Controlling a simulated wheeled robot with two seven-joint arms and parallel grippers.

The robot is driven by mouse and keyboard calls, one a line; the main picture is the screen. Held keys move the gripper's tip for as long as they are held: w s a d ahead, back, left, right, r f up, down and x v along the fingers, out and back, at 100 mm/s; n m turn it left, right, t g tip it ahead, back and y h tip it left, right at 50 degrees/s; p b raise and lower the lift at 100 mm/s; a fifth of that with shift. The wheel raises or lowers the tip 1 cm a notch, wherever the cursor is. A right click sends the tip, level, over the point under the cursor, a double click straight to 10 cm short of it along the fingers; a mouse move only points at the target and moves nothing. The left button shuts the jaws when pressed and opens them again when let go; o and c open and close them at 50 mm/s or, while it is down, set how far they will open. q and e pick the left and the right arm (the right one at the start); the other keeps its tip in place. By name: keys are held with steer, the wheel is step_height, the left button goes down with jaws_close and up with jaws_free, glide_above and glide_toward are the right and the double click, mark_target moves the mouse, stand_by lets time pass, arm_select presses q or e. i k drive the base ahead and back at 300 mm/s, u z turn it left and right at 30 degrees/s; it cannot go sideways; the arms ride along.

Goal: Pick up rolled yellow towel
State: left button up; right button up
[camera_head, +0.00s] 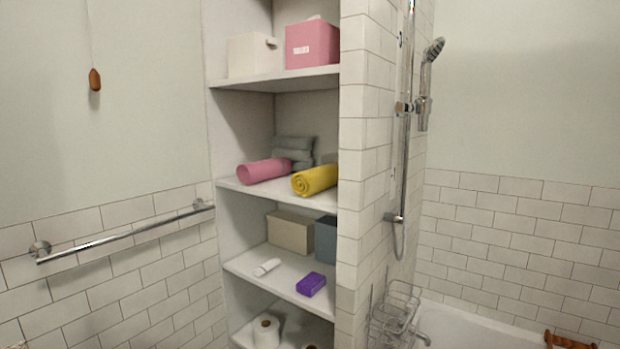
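A rolled yellow towel (315,180) lies on the middle shelf (272,193) of a white shelf niche. Its spiral end faces the front, and its right end is partly hidden behind the tiled wall edge. A rolled pink towel (264,171) lies to its left on the same shelf. Folded grey-green towels (293,150) are stacked behind the two rolls. Neither of my grippers shows in the head view.
The tiled wall (362,150) closes the niche on the right. A towel bar (125,236) juts from the left wall. Pink (312,43) and white boxes (252,55) stand above; beige (290,231) and purple boxes (311,284) stand below. A wire rack (396,310) stands lower right.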

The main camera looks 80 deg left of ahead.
mark_target(309, 182)
steer(key=u, duration=2.6)
steer(key=i, duration=0.5)
steer(key=z, duration=0.35)
steer(key=k, duration=0.65)
steer(key=z, duration=1.2)
steer(key=i, duration=0.8)
steer(key=u, duration=0.6)
steer(key=i, duration=0.6)
steer(key=u, duration=0.5)
